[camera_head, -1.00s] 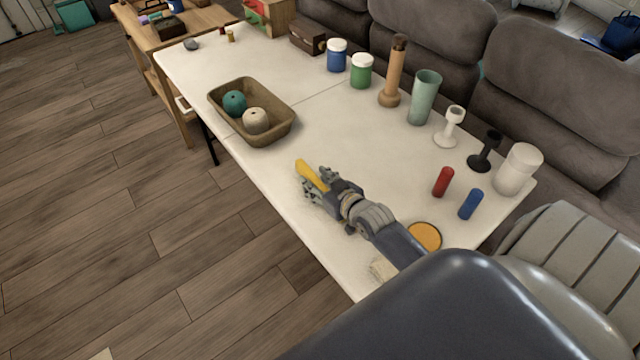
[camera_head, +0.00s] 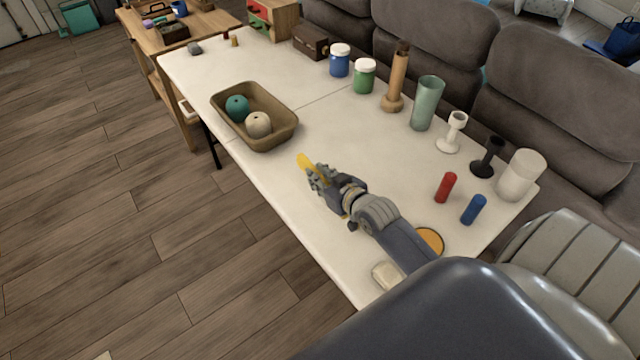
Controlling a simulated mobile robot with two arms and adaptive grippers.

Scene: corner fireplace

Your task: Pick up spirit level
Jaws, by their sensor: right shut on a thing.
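The spirit level (camera_head: 304,161) is a yellow bar near the front edge of the white table (camera_head: 262,187). Only its far end shows; the rest is hidden by my right gripper (camera_head: 315,174). The right gripper is shut on it, with its arm coming in from the lower right. I cannot tell whether the level touches the table or is slightly raised. My left gripper is not in view.
A brown basket (camera_head: 285,136) with a teal ball (camera_head: 237,107) and a cream ball (camera_head: 258,124) stands just beyond. Jars, a green vase (camera_head: 426,104), candle holders, a red candle (camera_head: 446,187) and a blue candle (camera_head: 473,210) line the right side. The table's centre is clear.

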